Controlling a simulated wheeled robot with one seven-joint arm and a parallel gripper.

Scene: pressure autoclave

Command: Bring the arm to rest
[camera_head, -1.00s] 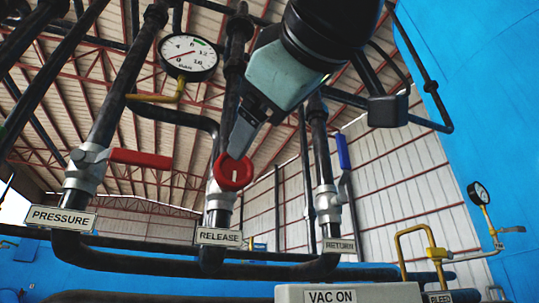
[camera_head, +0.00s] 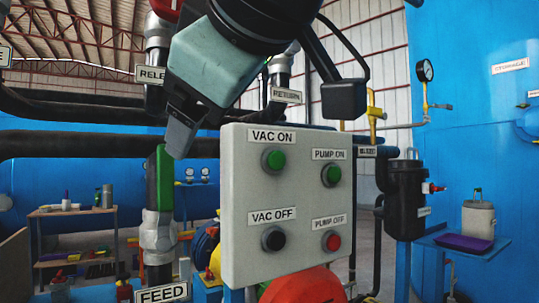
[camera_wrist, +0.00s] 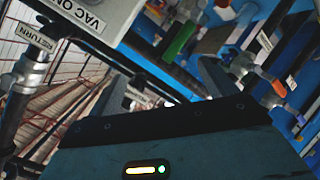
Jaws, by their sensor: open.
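My gripper (camera_head: 182,138) hangs from the top of the head view, pointing down and to the left. It is open, and I see nothing held in it. Its tip is in front of the pipes, left of the control panel (camera_head: 232,205) and just above the green valve handle (camera_head: 165,185) in the picture. I cannot tell whether it touches the handle. In the wrist view the gripper body fills the bottom, with the panel's corner (camera_wrist: 112,14) at the upper left.
The panel has VAC and PUMP buttons. A FEED valve (camera_head: 158,238) stands left of it, and a red round part (camera_head: 300,287) lies below it. A black canister (camera_head: 406,200) and a side shelf (camera_head: 470,246) are at the right. A workbench (camera_head: 75,212) stands at the back left.

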